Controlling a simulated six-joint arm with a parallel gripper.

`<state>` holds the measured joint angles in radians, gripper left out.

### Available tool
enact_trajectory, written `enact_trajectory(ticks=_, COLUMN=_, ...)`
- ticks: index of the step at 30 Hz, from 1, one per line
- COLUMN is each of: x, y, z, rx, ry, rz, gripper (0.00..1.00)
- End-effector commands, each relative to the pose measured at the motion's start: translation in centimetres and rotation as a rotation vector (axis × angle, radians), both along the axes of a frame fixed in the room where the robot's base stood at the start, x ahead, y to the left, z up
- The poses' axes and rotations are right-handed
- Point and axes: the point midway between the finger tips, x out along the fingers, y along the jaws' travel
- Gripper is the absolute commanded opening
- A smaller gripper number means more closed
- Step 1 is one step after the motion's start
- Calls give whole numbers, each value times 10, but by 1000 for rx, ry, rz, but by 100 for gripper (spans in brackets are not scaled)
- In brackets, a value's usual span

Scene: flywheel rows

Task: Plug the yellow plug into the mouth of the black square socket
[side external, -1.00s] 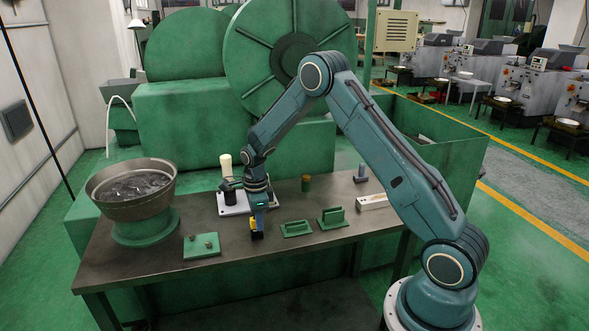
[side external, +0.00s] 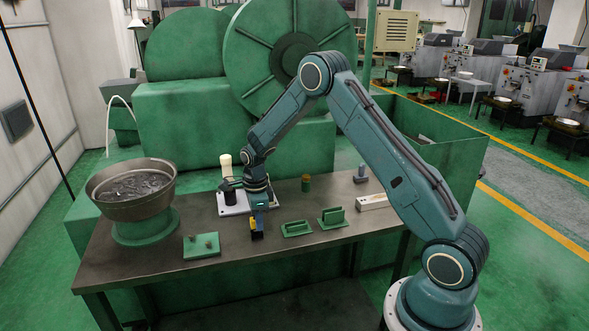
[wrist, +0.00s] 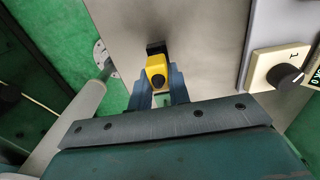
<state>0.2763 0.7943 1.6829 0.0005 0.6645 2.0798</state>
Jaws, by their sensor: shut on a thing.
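The yellow plug (wrist: 156,66) is held between the two blue fingers of my gripper (wrist: 161,80) in the wrist view; its dark round end faces the camera. In the side view the plug (side external: 259,224) shows as a small yellow patch just below my gripper (side external: 259,208), low over the front edge of the bench. The black square socket (wrist: 155,46) shows just beyond the plug in the wrist view, and as a small dark block (side external: 257,236) just under it in the side view. The plug partly hides the socket, so I cannot tell whether it is in the mouth.
On the bench (side external: 170,245), a green plate with two pegs (side external: 201,246) lies left of my gripper. Two green handled pieces (side external: 297,229) (side external: 332,218) lie to the right. A white base plate (side external: 233,206) stands behind. A metal bowl (side external: 130,186) stands at the left end.

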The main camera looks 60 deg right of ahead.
Motion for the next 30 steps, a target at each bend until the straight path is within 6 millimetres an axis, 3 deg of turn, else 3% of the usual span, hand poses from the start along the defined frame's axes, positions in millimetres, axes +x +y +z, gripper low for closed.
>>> enact_trajectory(ticks=30, x=0, y=0, z=-11, rx=1, ry=1, rz=0, gripper=0)
